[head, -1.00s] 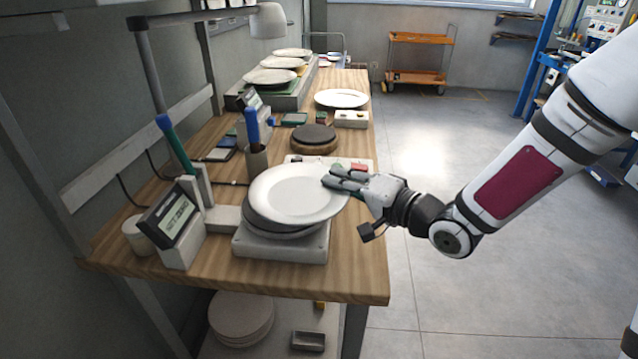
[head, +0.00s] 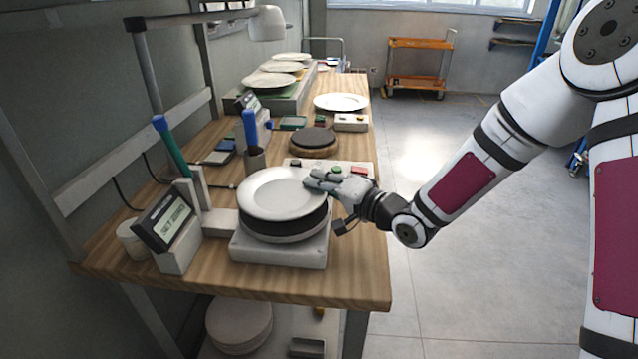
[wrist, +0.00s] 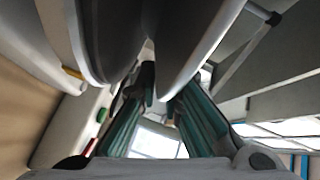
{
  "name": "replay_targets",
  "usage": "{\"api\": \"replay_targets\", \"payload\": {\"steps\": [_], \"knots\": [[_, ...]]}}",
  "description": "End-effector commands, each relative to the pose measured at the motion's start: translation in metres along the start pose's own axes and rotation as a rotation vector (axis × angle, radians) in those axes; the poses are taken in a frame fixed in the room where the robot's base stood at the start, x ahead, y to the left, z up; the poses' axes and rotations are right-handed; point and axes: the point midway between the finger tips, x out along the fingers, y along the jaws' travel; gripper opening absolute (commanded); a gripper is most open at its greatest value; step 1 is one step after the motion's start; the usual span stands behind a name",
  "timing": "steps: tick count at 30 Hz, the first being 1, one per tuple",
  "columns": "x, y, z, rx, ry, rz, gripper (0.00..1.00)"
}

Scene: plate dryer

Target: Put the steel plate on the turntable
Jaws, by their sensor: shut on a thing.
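My gripper (head: 314,182) is shut on the right rim of a pale round plate (head: 278,195), which looks white rather than plainly steel. The plate is held nearly level over a dark round disc (head: 282,232) on a square light base (head: 280,250); I cannot tell whether they touch. In the wrist view, the plate's edge (wrist: 205,45) runs between my fingers, with the dark disc (wrist: 115,40) beside it. Another dark disc on a round wooden base (head: 313,140) stands farther back. I cannot tell for certain which of these two is the turntable.
A button box (head: 352,167) is close behind my gripper. A white plate (head: 341,102) and several raised plates lie farther back.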

Motion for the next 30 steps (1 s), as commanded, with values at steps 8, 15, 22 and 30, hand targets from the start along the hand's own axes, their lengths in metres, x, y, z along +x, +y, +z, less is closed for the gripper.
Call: {"api": "replay_targets", "payload": {"steps": [8,15,22,30], "knots": [[0.000,0.000,-0.001,0.000,0.003,-0.005,0.00],[0.000,0.001,0.000,0.000,0.001,0.000,0.16],[-0.004,-0.001,-0.001,0.000,0.002,0.001,0.16],[-0.052,-0.001,-0.002,0.000,0.005,0.002,0.16]]}}
